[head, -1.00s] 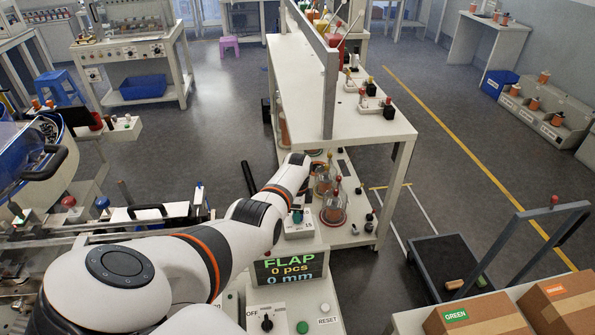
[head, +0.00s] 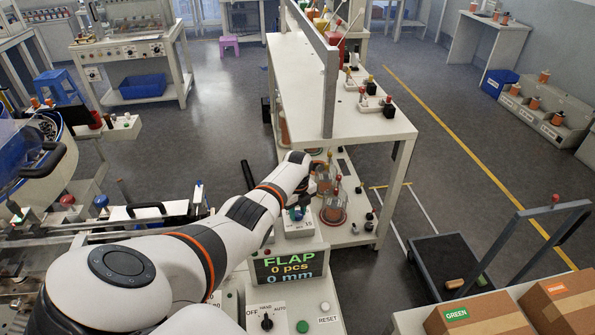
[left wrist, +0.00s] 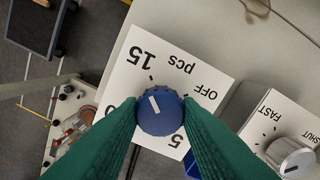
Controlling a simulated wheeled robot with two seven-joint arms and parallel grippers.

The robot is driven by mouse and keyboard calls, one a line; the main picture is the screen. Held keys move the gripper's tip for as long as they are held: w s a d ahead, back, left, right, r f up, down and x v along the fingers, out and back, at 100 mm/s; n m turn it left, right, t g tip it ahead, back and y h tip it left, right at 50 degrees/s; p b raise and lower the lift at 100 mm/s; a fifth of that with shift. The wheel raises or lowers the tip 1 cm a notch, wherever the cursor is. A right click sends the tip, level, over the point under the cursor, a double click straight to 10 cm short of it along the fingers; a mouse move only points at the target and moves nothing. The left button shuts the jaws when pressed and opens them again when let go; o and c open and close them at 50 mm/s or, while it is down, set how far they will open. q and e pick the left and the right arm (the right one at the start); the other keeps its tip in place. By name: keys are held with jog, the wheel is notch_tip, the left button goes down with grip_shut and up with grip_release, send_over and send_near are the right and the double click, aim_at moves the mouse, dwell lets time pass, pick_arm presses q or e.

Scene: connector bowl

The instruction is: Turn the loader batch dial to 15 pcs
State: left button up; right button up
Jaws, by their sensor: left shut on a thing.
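The blue batch dial (left wrist: 160,115) sits on a white plate (left wrist: 125,75) marked OFF, 5, 15 and pcs, upside down in the left wrist view. Its white pointer line leans toward the 15 side, slightly left of the 15 tick. My left gripper (left wrist: 160,118) is shut on the dial, with a green finger on each side. One finger hides the plate's left part. In the head view, my left gripper (head: 297,214) is over the white dial box (head: 300,230); a 15 shows beside it. My right gripper is not in view.
A display (head: 289,267) reads FLAP, 0 pcs, 0 mm. Below it are an OFF/HAND/AUTO knob (head: 267,322) and a RESET button (head: 325,307). A silver FAST knob (left wrist: 297,158) sits beside the dial plate. Glass domes (head: 333,210) stand close to the right of my gripper.

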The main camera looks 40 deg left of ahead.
aim_at(298, 213)
pick_arm(q)
jog(key=shift+w+m, duration=0.1)
jog(key=shift+m, duration=0.4)
jog(key=o, duration=1)
jog(key=shift+c, duration=0.2)
notch_tip(298, 213, up, 12)
jog(key=shift+d, duration=0.1)
dwell(0.3)
